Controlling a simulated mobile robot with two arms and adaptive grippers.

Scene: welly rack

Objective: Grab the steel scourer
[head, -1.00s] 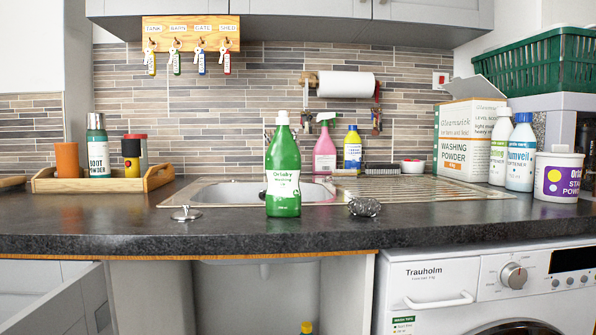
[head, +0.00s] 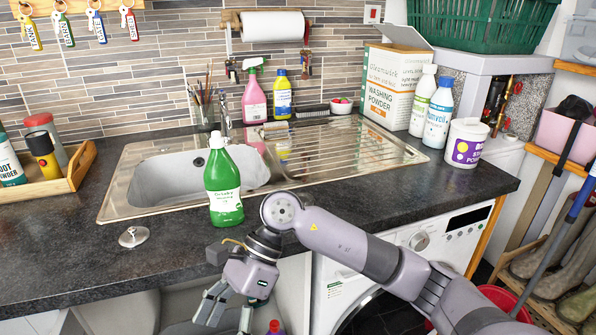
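The steel scourer does not show now; earlier it lay on the worktop just right of the green bottle, and my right arm now crosses that area and probably covers it. The green washing-up bottle (head: 224,185) stands upright at the front of the sink. My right gripper (head: 228,314) hangs in front of the worktop edge, below the counter top, pointing down. Its fingers are apart, with nothing seen between them. My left gripper is out of view.
The sink (head: 160,172) and ridged drainer lie behind the bottle. A metal sink plug (head: 134,236) lies on the worktop at left. A wooden tray (head: 80,165) stands further left. A washing powder box (head: 390,88), white bottles and a tub (head: 465,143) stand at back right.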

